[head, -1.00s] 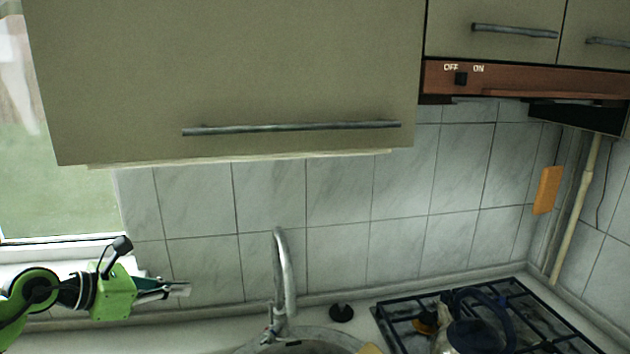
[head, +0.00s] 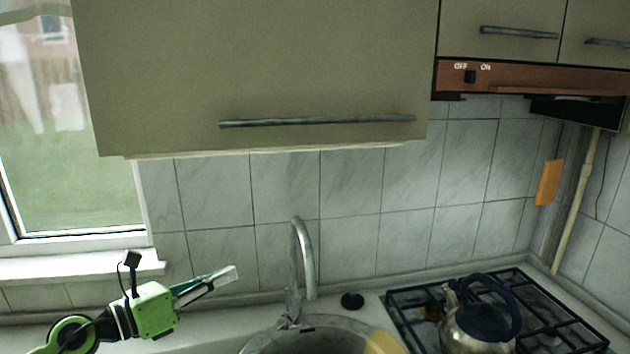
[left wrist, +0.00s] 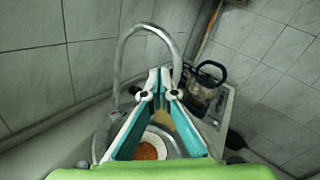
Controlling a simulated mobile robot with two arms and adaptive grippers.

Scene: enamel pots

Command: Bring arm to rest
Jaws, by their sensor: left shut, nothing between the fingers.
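My left gripper (head: 226,275) is at the lower left of the head view, on a green arm that comes in from the left. It points to the right and a little up, left of the tap, and is apart from everything around it. In the left wrist view its teal fingers (left wrist: 159,82) come together at the tips, shut and empty. The curved tap (head: 306,262) stands just beyond, and it also shows in the left wrist view (left wrist: 120,62). My right gripper is not in view.
The sink (head: 318,333) holds a white plate with something orange (left wrist: 150,148), seen below the fingers. A metal kettle (head: 478,327) with a dark handle stands on the stove grate (head: 410,318). A wall cabinet (head: 260,70) hangs above; a window (head: 75,150) is at left.

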